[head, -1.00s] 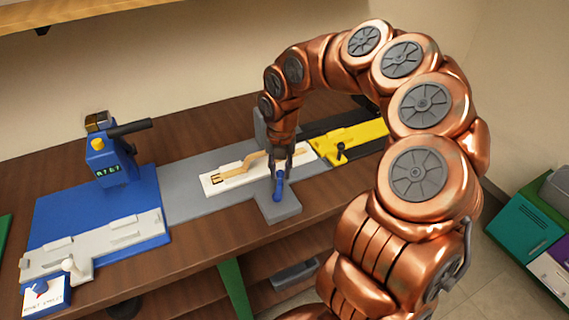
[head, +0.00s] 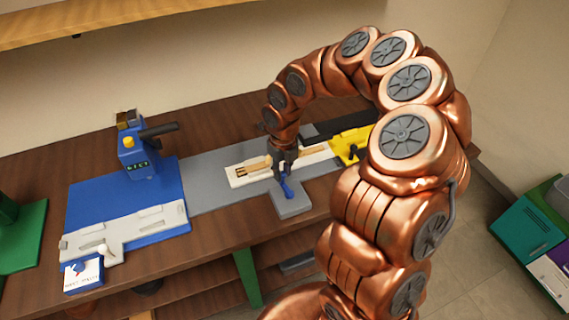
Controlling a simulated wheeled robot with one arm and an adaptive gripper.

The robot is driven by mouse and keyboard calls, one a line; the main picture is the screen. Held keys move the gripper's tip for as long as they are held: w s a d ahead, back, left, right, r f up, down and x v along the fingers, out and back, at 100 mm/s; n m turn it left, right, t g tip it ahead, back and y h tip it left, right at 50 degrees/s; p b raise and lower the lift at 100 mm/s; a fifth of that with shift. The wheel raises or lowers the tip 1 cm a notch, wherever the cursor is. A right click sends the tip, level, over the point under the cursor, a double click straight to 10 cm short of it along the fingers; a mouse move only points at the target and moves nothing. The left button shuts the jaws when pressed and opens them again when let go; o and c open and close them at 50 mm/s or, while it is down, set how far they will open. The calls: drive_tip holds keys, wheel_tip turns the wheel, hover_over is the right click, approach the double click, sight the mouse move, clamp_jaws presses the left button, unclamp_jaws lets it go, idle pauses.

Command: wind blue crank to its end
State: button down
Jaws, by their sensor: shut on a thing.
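The blue crank (head: 287,191) is at the front of the grey fixture on the table. My gripper (head: 284,172) is over it, pointing down, with its fingers shut on the crank's upper part. The fingertips cover where they meet the crank. The grey fixture base (head: 292,207) sticks out toward the table's front edge under the crank. Behind my gripper, a white tray (head: 240,183) holds a tan, saddle-like wooden piece (head: 300,160). My arm hides part of the fixture's right side.
A blue machine (head: 138,150) with a black lever and a small display stands at the left on a blue plate (head: 110,193). A grey slotted guide (head: 130,232) lies in front of it. A yellow block (head: 350,143) is at the right. Teal and purple boxes stand on the floor at right.

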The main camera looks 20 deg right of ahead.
drive_tip(key=shift+a+n+p, duration=0.15)
drive_tip(key=shift+n+p, duration=0.15)
drive_tip(key=c, duration=1)
unclamp_jaws()
drive_tip(key=shift+o, duration=0.2)
drive_tip(key=shift+r, duration=0.1)
drive_tip(key=shift+r, duration=3.65)
